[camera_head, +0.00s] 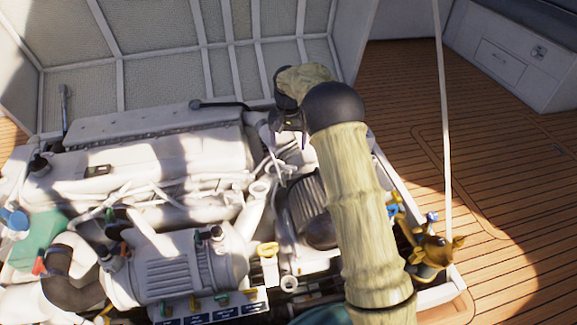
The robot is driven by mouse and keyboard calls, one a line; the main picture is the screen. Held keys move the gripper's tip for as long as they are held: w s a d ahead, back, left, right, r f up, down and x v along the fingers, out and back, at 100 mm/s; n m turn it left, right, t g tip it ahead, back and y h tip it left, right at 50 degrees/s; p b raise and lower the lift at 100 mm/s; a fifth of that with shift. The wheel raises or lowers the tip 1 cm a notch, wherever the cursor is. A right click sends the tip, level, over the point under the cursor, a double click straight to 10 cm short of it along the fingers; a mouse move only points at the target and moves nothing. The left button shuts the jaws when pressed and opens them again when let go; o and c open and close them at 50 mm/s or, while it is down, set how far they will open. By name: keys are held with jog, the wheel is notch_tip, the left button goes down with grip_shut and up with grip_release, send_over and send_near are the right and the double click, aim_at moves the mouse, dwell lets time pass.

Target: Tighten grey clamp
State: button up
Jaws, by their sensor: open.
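My gripper (289,136) hangs over the far right part of the white engine (150,160), with its dark fingers apart and pointing down. Nothing shows between the fingers. My arm crosses the picture right of the middle and covers part of the engine bay. I cannot single out the grey clamp. Pale pipes and hoses (256,205) run below and left of my gripper, but no clamp on them is clear at this size.
The raised hatch lid (150,60) stands behind the engine. A ribbed dark round part (306,205) lies below my gripper. Brass valves (434,250) and a thin upright pole (443,120) stand at the right. A green container (38,238) is at the left. The wooden deck (500,170) is clear.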

aim_at(288, 165)
notch_tip(288, 165, down, 10)
jog(key=b, duration=0.2)
jog(key=shift+r+b, duration=0.2)
jog(key=shift+b, duration=0.15)
jog(key=c, duration=1)
